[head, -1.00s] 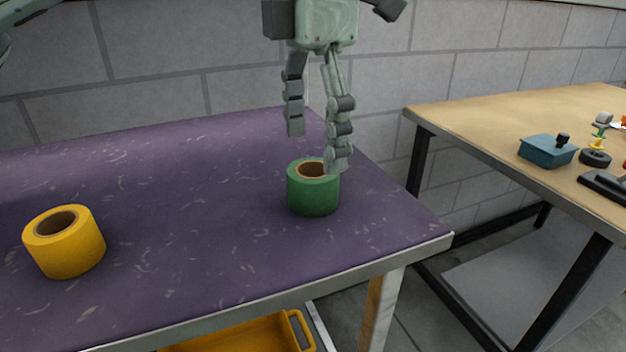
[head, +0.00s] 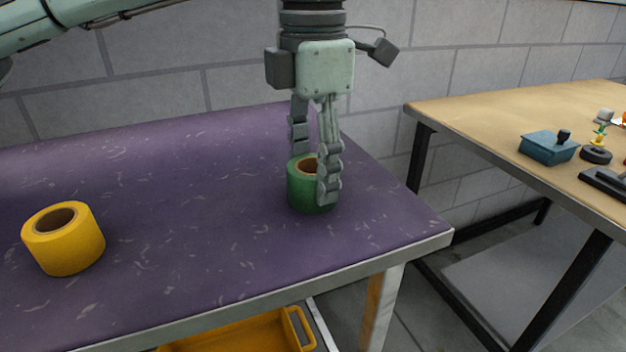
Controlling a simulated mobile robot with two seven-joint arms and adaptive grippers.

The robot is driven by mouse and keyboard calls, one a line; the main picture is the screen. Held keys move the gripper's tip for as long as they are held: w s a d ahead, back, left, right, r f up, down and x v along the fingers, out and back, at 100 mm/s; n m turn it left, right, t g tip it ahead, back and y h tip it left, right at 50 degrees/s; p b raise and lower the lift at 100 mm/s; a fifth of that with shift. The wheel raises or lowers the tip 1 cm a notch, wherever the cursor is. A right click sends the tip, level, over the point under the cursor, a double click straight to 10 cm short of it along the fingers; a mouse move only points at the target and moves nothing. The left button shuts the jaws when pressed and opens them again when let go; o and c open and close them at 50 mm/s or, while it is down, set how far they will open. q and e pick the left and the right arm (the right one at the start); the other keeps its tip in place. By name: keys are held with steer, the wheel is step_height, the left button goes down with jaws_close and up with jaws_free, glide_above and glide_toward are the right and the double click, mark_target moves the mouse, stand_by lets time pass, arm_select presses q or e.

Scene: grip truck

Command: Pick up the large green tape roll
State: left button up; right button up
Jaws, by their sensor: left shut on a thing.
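The green tape roll (head: 302,191) stands upright on the purple tabletop near its right end, with its brown core facing up. My left gripper (head: 315,178) comes down from above and is shut on the green tape roll. One finger lies against the roll's front right side and hides part of it. The other finger is behind the roll, its tip hidden. The roll appears to rest on the table. My right gripper is not in view.
A yellow tape roll (head: 66,246) stands at the left of the purple table (head: 180,230). A yellow bin (head: 245,334) is below the table. A wooden table (head: 480,120) at the right holds a blue box (head: 548,148) and small items. A block wall is behind.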

arm_select(q)
steer(key=shift+c, duration=0.8)
steer(key=shift+r, duration=0.1)
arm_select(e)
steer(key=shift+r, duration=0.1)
arm_select(q)
steer(key=shift+r, duration=0.15)
step_height(320, 180, up, 3)
steer(key=shift+r, duration=0.2)
steer(key=s+a+r, duration=0.3)
steer(key=a+r, duration=0.4)
steer(key=a, duration=0.4)
steer(key=shift+s, duration=0.25)
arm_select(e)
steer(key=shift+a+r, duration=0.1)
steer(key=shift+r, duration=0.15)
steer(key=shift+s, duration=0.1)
